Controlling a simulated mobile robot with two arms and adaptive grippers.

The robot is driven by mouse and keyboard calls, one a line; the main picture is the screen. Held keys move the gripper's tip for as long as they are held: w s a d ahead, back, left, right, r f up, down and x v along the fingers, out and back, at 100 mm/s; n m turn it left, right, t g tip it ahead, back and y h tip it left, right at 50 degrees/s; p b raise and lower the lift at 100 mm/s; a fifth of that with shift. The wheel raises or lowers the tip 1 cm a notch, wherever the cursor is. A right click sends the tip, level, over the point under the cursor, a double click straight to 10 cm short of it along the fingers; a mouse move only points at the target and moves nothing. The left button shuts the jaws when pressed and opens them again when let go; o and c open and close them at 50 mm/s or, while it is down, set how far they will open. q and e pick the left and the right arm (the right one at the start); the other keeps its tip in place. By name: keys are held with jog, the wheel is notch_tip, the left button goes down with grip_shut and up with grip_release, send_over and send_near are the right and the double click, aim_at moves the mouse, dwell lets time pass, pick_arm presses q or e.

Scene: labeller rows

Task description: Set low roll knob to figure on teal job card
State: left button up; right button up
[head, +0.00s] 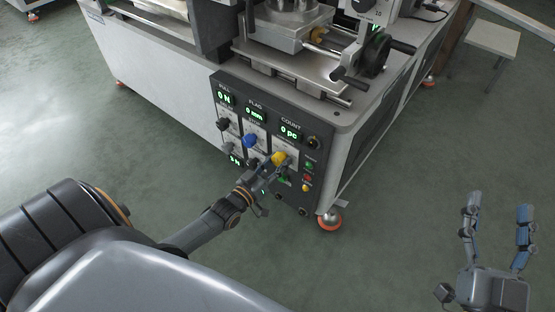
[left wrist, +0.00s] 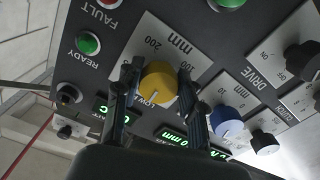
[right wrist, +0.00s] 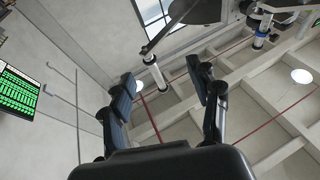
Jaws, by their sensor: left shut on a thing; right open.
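The low roll knob is yellow (left wrist: 158,86) and sits on a white dial plate marked LOW, 100, 200 and mm in the left wrist view. In the head view the yellow knob (head: 279,158) is at the lower right of the dark control panel (head: 228,87). My left gripper (left wrist: 156,82) has its fingers on either side of this knob and is shut on it. It also shows at the panel in the head view (head: 272,168). My right gripper (head: 498,207) is open and empty, away from the panel. I cannot make out a teal job card.
A blue knob (left wrist: 226,121) and black knobs (left wrist: 302,60) sit beside the yellow one. A green button (left wrist: 88,43) and red button (left wrist: 108,3) are close by. Green displays (head: 254,113) run across the panel top. A stool (head: 492,40) stands at the upper right; the floor around is clear.

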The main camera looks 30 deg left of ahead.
pick_arm(q)
jog(key=shift+m, duration=0.3)
pick_arm(e)
jog(key=shift+w+f+g, duration=0.25)
jog(key=shift+f+g, duration=0.25)
jog(key=shift+f, duration=0.3)
pick_arm(q)
jog(key=o, duration=1.2)
jog(key=shift+s, duration=0.1)
jog(key=s, duration=0.8)
jog(key=s+a, duration=0.1)
jog(key=s, duration=0.3)
jog(key=shift+w, duration=0.1)
